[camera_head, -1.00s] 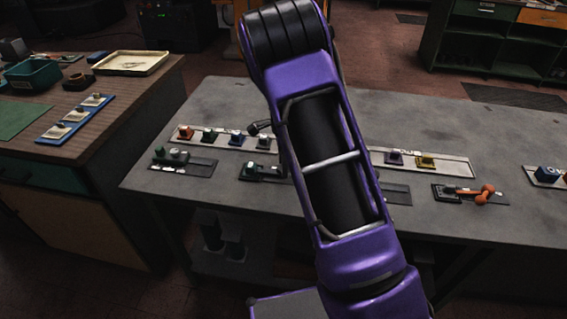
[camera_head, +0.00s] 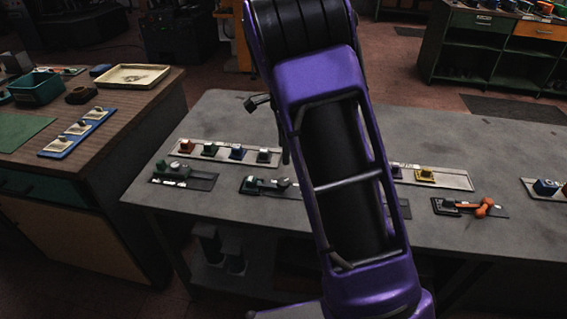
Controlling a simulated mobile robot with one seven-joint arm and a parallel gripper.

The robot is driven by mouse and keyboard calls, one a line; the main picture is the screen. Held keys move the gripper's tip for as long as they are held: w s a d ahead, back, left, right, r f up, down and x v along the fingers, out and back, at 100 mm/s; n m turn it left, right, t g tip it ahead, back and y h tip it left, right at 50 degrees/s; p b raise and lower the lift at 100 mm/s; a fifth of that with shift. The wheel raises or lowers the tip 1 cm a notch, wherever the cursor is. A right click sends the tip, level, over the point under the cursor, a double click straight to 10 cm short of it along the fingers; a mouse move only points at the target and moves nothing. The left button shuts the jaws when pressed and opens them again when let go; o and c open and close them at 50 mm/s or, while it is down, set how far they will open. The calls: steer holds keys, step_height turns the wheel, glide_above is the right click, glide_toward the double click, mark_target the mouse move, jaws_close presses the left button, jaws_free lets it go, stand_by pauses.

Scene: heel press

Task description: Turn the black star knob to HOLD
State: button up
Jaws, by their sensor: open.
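I cannot pick out the black star knob for certain.
On the grey table (camera_head: 230,118), a pale strip holds red (camera_head: 187,146), green, blue and other knobs. Right of my arm are a yellow knob (camera_head: 425,174) and an orange handle (camera_head: 482,208). A wooden bench (camera_head: 150,108) stands left. The table's back right is bare.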

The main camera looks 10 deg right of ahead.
step_height(320, 180, up, 6)
stand_by(0.4)
stand_by(0.4)
